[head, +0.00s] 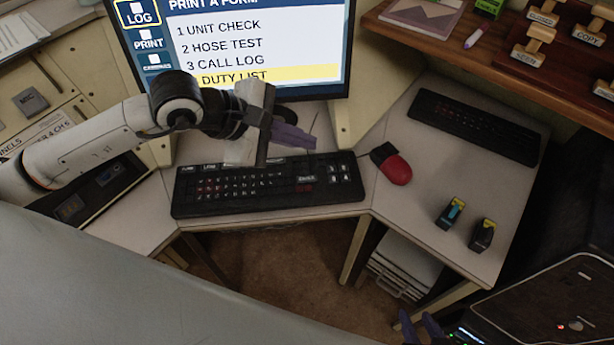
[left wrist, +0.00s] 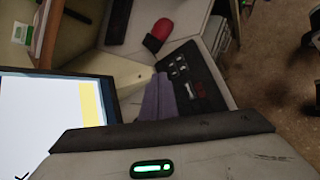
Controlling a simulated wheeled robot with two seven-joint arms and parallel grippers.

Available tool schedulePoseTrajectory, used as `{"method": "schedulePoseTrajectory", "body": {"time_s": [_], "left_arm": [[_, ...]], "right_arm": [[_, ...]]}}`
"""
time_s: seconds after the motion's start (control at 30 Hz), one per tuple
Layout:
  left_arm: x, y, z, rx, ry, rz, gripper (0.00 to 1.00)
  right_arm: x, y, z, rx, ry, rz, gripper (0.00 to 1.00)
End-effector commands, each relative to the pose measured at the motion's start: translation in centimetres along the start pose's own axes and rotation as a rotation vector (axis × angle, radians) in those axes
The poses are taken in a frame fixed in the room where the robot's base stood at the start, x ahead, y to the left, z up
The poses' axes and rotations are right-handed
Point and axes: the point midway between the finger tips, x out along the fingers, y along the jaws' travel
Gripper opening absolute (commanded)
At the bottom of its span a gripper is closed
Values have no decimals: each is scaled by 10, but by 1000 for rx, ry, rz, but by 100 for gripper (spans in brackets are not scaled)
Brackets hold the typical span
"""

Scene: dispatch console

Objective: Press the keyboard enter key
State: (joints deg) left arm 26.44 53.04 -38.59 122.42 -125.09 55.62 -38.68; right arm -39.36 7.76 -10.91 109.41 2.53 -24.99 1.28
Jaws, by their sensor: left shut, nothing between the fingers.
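The black keyboard (head: 235,202) lies on the desk in front of the monitor. Its enter key (head: 306,178) carries a pale label near the right end, left of the number keys, with red marking just below. My left gripper (head: 293,137) is shut and empty, its purple fingers above and behind the keyboard's right part, apart from the enter key. In the left wrist view the fingers (left wrist: 157,98) cover part of the keyboard (left wrist: 205,72). My right gripper (head: 422,326) shows only its purple fingertips at the bottom edge, spread apart, away from the keyboard.
The monitor (head: 265,78) stands close behind my left gripper. A second keyboard (head: 475,125) and two small boxes (head: 450,213) (head: 482,235) are on the right desk wing. A shelf (head: 485,62) holds several stamps.

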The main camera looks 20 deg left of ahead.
Motion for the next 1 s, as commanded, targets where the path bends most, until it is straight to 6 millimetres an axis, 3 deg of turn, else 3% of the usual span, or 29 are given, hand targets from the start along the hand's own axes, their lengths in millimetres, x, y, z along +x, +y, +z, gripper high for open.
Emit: {"method": "schedulePoseTrajectory", "body": {"time_s": [0.57,1.0], "left_arm": [[5,-3,-8,8,16,0,0],[44,-32,-37,7,15,-1,0]], "right_arm": [[3,0,3,0,0,0,31],[22,2,21,-2,-4,0,31]]}}
